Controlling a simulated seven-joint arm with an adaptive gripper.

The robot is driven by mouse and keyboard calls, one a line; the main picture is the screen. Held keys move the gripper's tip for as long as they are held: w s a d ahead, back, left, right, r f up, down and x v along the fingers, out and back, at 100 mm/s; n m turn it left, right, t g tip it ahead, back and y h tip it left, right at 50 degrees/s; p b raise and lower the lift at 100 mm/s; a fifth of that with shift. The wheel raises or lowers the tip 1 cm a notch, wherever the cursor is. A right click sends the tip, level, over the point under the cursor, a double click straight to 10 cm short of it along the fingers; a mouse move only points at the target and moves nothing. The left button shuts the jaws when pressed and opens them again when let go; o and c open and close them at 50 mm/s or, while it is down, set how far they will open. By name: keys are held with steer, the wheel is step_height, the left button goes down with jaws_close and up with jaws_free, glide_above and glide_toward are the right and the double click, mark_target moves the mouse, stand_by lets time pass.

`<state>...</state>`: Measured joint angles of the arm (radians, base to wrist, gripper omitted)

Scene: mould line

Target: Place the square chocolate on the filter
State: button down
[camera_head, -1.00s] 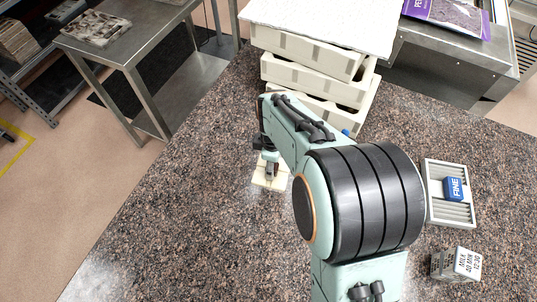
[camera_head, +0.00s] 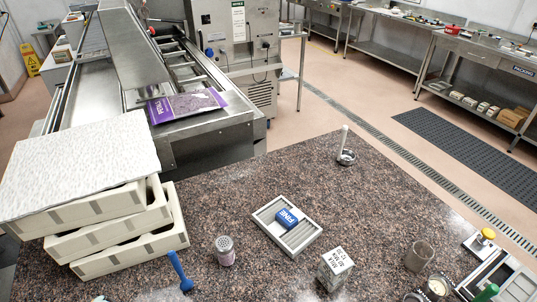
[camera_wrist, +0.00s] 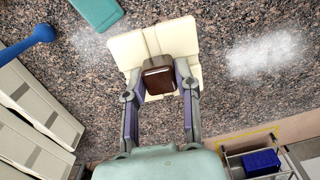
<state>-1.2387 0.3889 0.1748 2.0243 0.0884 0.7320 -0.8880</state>
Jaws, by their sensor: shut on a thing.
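In the wrist view my gripper (camera_wrist: 160,80) is shut on a dark brown square chocolate (camera_wrist: 159,79), gripped between its two fingers. Behind the chocolate is a cream slab of square segments (camera_wrist: 127,47) on the speckled counter; whether they touch I cannot tell. My gripper and this slab are outside the head view now. I cannot tell for sure which thing is the filter. A pale rectangular frame with slats (camera_head: 266,213) lies on the counter in the head view, with a blue block marked FINE (camera_head: 290,218) on it.
Stacked cream crates (camera_head: 130,260) under a white board stand at the left. White powdery patches (camera_wrist: 265,55) flank the slab.

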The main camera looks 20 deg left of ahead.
steer(key=w+d+r+m, duration=0.3)
steer(key=w+d+m, duration=0.6)
steer(key=w, duration=0.5)
steer(key=w+d+r+m, duration=0.3)
steer(key=w+d+m, duration=0.5)
steer(key=w+d, duration=0.45)
glide_above(297, 237)
step_height(297, 237, down, 10)
steer(key=shift+f, duration=1.45)
steer(key=shift+f, duration=0.15)
steer(key=shift+f, duration=0.35)
steer(key=shift+f, duration=0.1)
